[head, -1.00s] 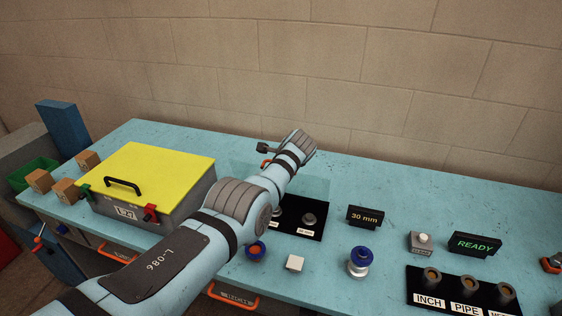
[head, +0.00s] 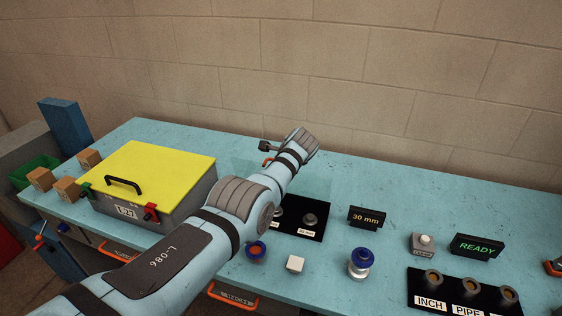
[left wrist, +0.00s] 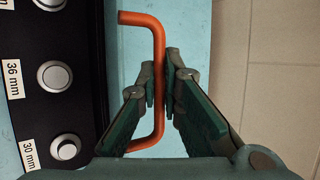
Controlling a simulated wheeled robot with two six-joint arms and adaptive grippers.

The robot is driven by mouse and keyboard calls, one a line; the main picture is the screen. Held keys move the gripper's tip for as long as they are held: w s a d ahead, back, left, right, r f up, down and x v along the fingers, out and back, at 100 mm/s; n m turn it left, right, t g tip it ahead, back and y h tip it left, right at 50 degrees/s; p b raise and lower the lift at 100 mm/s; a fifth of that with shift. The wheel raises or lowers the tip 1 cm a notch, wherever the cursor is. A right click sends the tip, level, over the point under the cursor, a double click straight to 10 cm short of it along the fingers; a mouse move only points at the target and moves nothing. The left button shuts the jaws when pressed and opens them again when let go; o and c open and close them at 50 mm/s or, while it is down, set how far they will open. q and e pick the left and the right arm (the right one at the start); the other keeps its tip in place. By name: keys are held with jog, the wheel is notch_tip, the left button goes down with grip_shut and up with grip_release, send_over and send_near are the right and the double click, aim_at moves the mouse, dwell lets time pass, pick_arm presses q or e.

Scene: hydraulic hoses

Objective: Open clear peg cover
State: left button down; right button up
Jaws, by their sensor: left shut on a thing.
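The clear cover (head: 318,186) shows faintly as a see-through panel behind the black peg board (head: 298,232), partly hidden by my left arm; its exact tilt is hard to tell. Its orange handle (head: 267,162) peeks out beside my wrist and shows fully in the left wrist view (left wrist: 158,60). My left gripper (left wrist: 162,88) is shut on the handle's straight bar, one finger on each side. The left wrist view also shows the board's pegs beside the 36 mm (left wrist: 55,76) and 30 mm (left wrist: 66,147) labels. My right gripper is out of view.
A grey case with a yellow lid (head: 150,172) stands left of my arm. The back right of the table is clear.

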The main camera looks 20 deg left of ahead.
pick_arm(q)
jog(key=shift+w+r+t, duration=0.3)
jog(key=shift+w+r, duration=0.05)
jog(key=shift+r, duration=0.25)
jog(key=c, duration=2)
grip_release()
jog(key=shift+w, duration=0.1)
jog(key=shift+f, duration=0.2)
jog(key=shift+s+d+f, duration=0.15)
jog(key=shift+s+f, duration=0.05)
jog(key=shift+s, duration=0.05)
